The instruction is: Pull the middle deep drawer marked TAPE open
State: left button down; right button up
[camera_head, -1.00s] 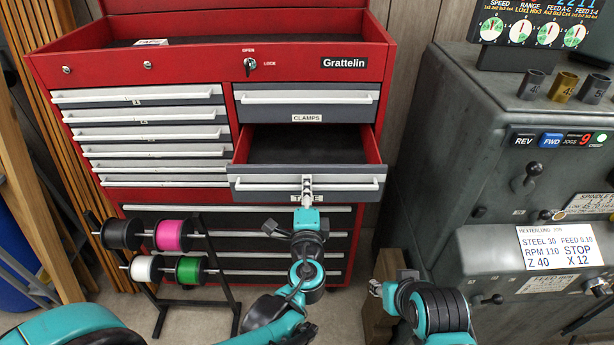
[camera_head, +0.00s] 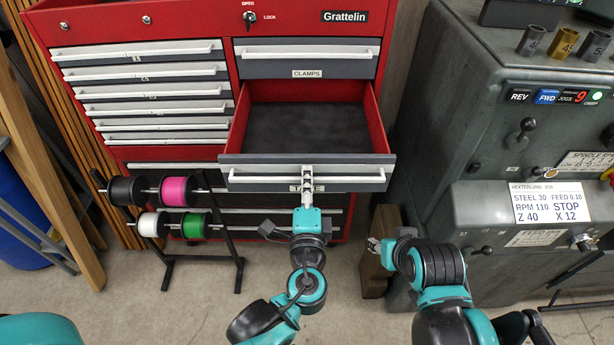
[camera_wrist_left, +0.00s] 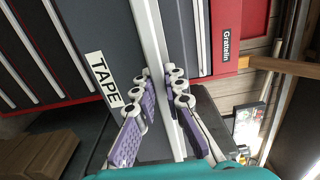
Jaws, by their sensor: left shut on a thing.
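The middle deep drawer (camera_head: 306,130) of the red tool chest stands well out, and its dark inside looks empty. Its TAPE label (camera_wrist_left: 103,80) shows in the left wrist view; in the head view my gripper and the handle hide most of it. My left gripper (camera_head: 307,178) is shut on the drawer's pale bar handle (camera_head: 345,177) near its middle. In the left wrist view the purple finger pads of the left gripper (camera_wrist_left: 168,122) lie on either side of the handle bar (camera_wrist_left: 160,60). My right gripper (camera_head: 376,246) hangs empty at the right; its opening is too small to tell.
The shut CLAMPS drawer (camera_head: 306,60) is above. A rack with several spools (camera_head: 176,191) stands at the left front. A grey machine (camera_head: 470,110) fills the right, with a brown block (camera_head: 378,270) on the floor beside it. Floor is clear in front.

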pick_arm(q)
jog(key=c, duration=1.6)
grip_release()
jog(key=shift+o, duration=0.2)
jog(key=shift+s, duration=0.1)
jog(key=s, duration=1.1)
jog(key=shift+s, duration=0.4)
jog(key=w+a+f+n+g+y, duration=0.4)
jog(key=a+f+n+g, duration=0.3)
jog(key=a, duration=0.4)
jog(key=s+a+f+n+g+h, duration=0.2)
jog(key=a+n, duration=0.4)
jog(key=n, duration=0.5)
jog(key=shift+s+a+g+h, duration=0.4)
jog(key=shift+s+g+h, duration=0.15)
jog(key=shift+g+h, duration=0.4)
